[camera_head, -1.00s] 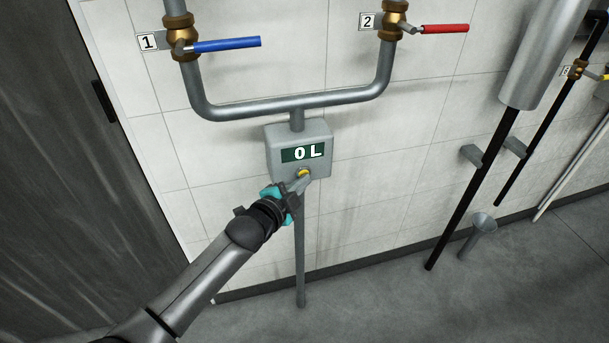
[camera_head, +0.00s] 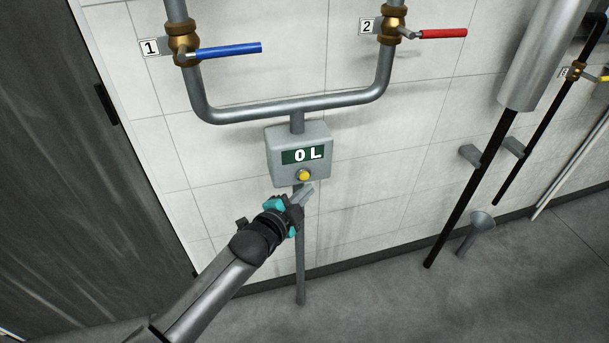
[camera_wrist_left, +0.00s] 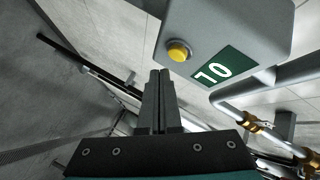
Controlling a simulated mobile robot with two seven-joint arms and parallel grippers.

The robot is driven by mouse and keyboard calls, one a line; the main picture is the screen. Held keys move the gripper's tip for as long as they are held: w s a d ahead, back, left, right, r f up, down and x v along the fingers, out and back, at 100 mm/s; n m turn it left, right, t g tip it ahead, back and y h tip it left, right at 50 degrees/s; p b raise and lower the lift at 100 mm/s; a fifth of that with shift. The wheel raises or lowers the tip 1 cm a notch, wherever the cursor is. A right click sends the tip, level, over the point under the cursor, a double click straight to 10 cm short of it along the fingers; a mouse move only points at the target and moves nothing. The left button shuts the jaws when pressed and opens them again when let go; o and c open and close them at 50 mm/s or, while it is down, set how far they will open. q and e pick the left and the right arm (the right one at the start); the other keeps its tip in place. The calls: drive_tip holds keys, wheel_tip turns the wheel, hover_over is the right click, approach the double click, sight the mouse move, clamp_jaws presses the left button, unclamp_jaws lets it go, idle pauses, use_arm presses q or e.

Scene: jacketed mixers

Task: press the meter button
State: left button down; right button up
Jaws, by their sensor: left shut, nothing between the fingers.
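The meter (camera_head: 298,142) is a grey box on the pipework in front of the wall, with a green display (camera_head: 303,155) reading "0 L". Its round yellow button (camera_head: 304,176) sits below the display and is fully visible. My left gripper (camera_head: 309,189) is shut and empty, just below the button and apart from it. In the left wrist view the closed fingertips (camera_wrist_left: 159,74) point up the picture, with a gap to the yellow button (camera_wrist_left: 178,51) on the meter (camera_wrist_left: 225,25). My right gripper is not in view.
Above the meter, a U-shaped pipe (camera_head: 295,106) joins valve 1 with a blue handle (camera_head: 228,48) and valve 2 with a red handle (camera_head: 443,33). A dark panel (camera_head: 60,160) stands at left.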

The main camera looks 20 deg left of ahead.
use_arm(q)
drive_tip(key=s+d+p, duration=0.1)
drive_tip(key=s+d, duration=0.1)
drive_tip(key=s, duration=0.1)
drive_tip(key=shift+s+d+p, duration=0.15)
drive_tip(key=shift+s+p, duration=0.1)
drive_tip(key=shift+p, duration=0.15)
idle(0.5)
drive_tip(key=s+a+f+n+g+y, duration=0.1)
drive_tip(key=s+f+n+g, duration=0.2)
drive_tip(key=s+f, duration=0.7)
drive_tip(key=s+a+f+n+g+y, duration=0.1)
drive_tip(key=s+a+f+n+g, duration=0.25)
drive_tip(key=f, duration=1.05)
drive_tip(key=s+f+n+g, duration=0.1)
drive_tip(key=s+f, duration=0.3)
drive_tip(key=s, duration=0.6)
drive_tip(key=s+f+n+g, duration=0.2)
drive_tip(key=s+f+g, duration=0.2)
drive_tip(key=s, duration=0.6)
drive_tip(key=s+f+n+g, duration=0.1)
drive_tip(key=s+f, duration=0.4)
drive_tip(key=s, duration=0.6)
drive_tip(key=shift+n+g+y, duration=0.3)
drive_tip(key=shift+n+g, duration=0.05)
drive_tip(key=shift+g, duration=0.5)
